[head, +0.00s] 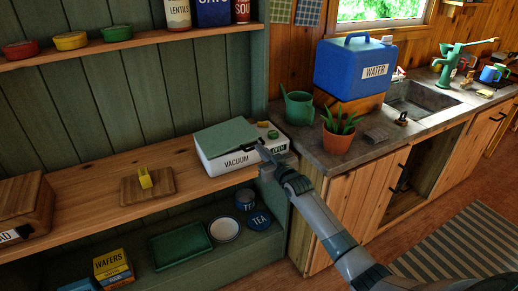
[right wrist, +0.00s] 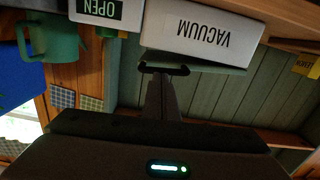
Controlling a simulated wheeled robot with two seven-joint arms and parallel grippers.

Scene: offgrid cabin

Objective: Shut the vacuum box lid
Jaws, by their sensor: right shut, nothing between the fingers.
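The white vacuum box (head: 229,168), marked VACUUM, stands at the right end of the wooden shelf. Its green lid (head: 225,137) lies over the left part of its top. I cannot tell for sure whether the lid is fully down or slightly raised. A green knob (head: 272,134) and an OPEN label are on the right part. My right gripper (head: 262,152) is shut and empty at the front right of the box, close to the lid's front edge. In the right wrist view the box (right wrist: 205,30) appears upside down just beyond the fingertips (right wrist: 165,69). My left gripper is not in view.
A small board (head: 148,187) with a yellow item lies left of the box. To the right, the counter holds a green watering can (head: 298,108), a potted plant (head: 338,142) and a blue water container (head: 350,70). Tins and a green tray (head: 180,246) sit on the lower shelf.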

